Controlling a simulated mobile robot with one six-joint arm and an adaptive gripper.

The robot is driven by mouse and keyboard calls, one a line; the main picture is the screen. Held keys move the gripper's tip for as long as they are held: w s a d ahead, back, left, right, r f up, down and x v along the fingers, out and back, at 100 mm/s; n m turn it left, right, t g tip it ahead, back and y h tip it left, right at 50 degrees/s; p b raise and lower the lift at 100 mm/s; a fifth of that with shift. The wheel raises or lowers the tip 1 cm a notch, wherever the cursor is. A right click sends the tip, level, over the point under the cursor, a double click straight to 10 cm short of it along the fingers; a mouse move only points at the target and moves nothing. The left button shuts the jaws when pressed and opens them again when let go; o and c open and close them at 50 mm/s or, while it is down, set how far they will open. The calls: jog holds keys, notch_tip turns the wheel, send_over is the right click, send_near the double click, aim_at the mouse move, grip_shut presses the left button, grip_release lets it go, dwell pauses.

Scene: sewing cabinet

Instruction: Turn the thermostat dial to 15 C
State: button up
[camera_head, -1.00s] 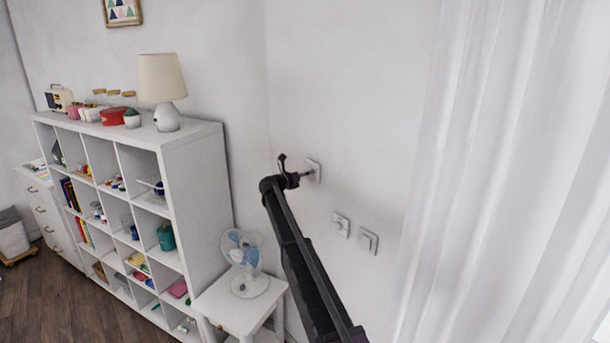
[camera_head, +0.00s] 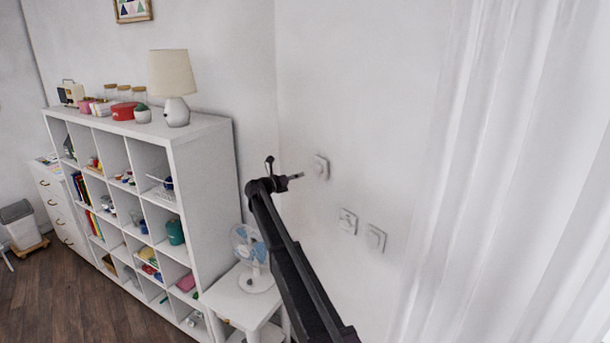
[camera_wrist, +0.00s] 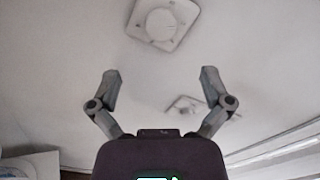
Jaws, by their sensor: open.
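The thermostat dial (camera_head: 320,168) is a round white knob on a square white plate on the wall. In the wrist view the dial (camera_wrist: 160,22) is at the top centre, beyond the fingertips and a little above the middle between them. My gripper (camera_head: 298,176) points at the wall just left of the thermostat plate, with a small gap between. In the wrist view my gripper (camera_wrist: 158,78) has both fingers spread wide with nothing between them. The dial's markings are too small to read.
A wall fitting (camera_head: 348,221) and a switch plate (camera_head: 375,238) sit lower right on the wall. A fan (camera_head: 252,262) stands on a small white table (camera_head: 238,302) by the white shelf unit (camera_head: 204,190). Sheer curtains (camera_head: 500,170) hang at the right.

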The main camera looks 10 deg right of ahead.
jog(key=shift+v, duration=1.25)
jog(key=s+d+f+m+g+y+b, duration=0.2)
jog(key=s+d+f+m, duration=0.3)
jog(key=s, duration=0.3)
jog(key=s+d+f+m+g+y+b, duration=0.25)
jog(key=s+f+m, duration=0.25)
jog(key=s+f, duration=0.3)
jog(key=s+d+f+m+g+y+b, duration=0.1)
jog(key=s+d+f+m+g+b, duration=0.1)
jog(key=s+d+f+m, duration=0.5)
jog(key=s+a+f+m+g+y+b, duration=0.1)
jog(key=s+f+m+y+b, duration=0.1)
jog(key=s, duration=0.8)
jog(key=s+a+f+m+g+y+b, duration=0.1)
jog(key=s+a+f+m+y+b, duration=0.1)
jog(key=s+f+m, duration=0.4)
jog(key=s+a+f+m+g+y+b, duration=0.1)
jog(key=s+f+m+y+b, duration=0.2)
jog(key=s, duration=1.3)
jog(key=f+m+y, duration=0.1)
jog(key=m+y, duration=0.1)
jog(key=shift+s+a+f+y+b, duration=0.25)
jog(key=shift+a+f+y+b, duration=0.05)
jog(key=shift+a+f+y, duration=0.05)
